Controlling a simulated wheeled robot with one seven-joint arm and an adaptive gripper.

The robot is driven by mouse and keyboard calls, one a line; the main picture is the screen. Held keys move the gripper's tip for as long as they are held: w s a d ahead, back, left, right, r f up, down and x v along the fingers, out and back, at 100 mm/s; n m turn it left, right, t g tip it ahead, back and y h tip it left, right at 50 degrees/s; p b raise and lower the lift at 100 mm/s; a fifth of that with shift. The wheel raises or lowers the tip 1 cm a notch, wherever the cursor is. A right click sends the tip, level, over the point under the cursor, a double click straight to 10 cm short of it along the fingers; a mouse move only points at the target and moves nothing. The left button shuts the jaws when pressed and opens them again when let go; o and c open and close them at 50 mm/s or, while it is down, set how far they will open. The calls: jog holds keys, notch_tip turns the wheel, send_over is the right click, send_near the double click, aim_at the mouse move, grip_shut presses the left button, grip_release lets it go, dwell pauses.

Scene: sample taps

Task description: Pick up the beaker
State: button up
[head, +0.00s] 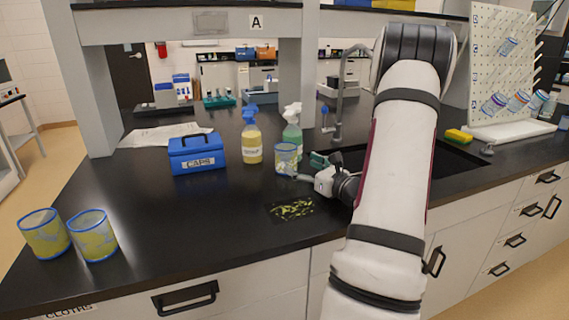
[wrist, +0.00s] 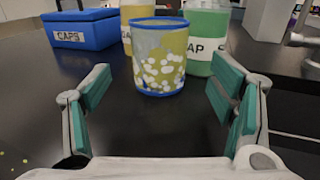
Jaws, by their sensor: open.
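A clear beaker with a blue rim and blue base (head: 286,158) stands upright on the black bench, in front of two bottles. In the wrist view the beaker (wrist: 159,62) sits ahead, centred between the fingers, with yellow and whitish patches showing on or through its wall. My gripper (head: 308,168) is low over the bench, just right of the beaker in the head view. Its teal-padded fingers (wrist: 160,88) are spread wide and empty. The beaker appears to be just beyond the fingertips; I see no contact. Two similar blue-rimmed vessels (head: 45,233) (head: 92,235) stand at the bench's left front.
A yellow bottle (head: 252,145) and a green bottle (head: 292,135) stand close behind the beaker. A blue CAPS box (head: 197,153) is to the left. A yellow-flecked patch (head: 292,209) lies in front. The sink (head: 455,160) is right; the left-middle bench is clear.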

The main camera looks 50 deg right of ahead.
aim_at(293, 155)
jog(key=x, duration=0.7)
jog(key=shift+w+r, duration=0.15)
jog(key=shift+r, duration=0.05)
jog(key=shift+c, duration=0.2)
jog(key=c, duration=1.1)
jog(key=shift+r, duration=0.1)
jog(key=shift+r, duration=0.6)
notch_tip(293, 155, up, 2)
jog(key=shift+r, duration=0.25)
jog(key=v, duration=1)
jog(key=a+r+p+v, duration=0.1)
jog(key=v, duration=0.5)
jog(key=shift+w, duration=0.1)
